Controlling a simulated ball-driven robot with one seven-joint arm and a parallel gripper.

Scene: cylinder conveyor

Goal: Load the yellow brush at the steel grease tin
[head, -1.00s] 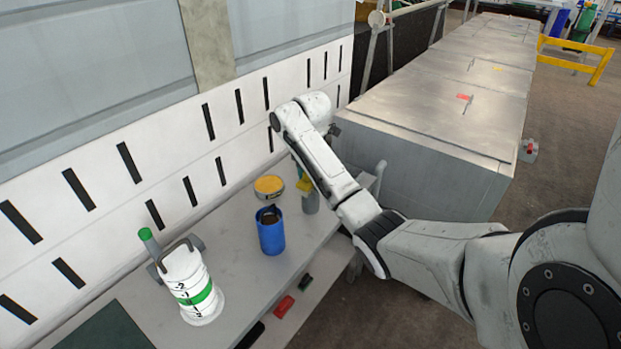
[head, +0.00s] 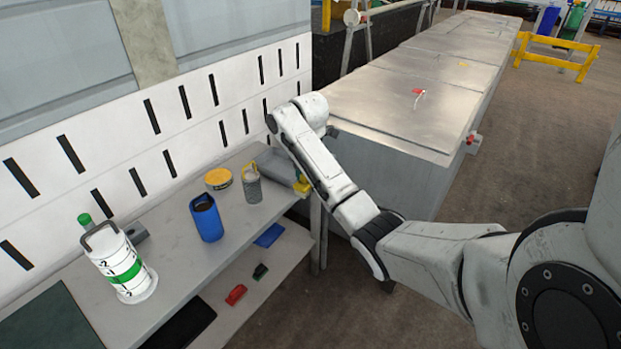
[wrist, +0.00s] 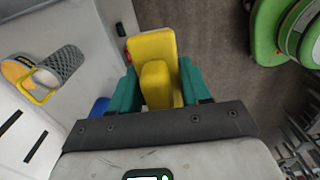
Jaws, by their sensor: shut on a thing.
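The yellow brush (wrist: 152,48) is held between the teal fingers of my gripper (wrist: 158,72) in the wrist view. A little of the brush (head: 302,187) shows below my wrist in the head view; its bristles cannot be made out. The steel grease tin (head: 252,187) is a grey, textured cylinder with a yellow handle, upright on the bench. It also shows in the wrist view (wrist: 64,62), left of the brush and apart from it. In the head view my gripper is right of this tin, near the bench's right end.
The bench (head: 165,245) also carries a blue tin (head: 207,220), a yellow tin (head: 218,178) and a white canister with a green band (head: 122,268). A slotted white panel (head: 100,165) stands behind. A large metal cabinet (head: 395,125) is beyond the arm.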

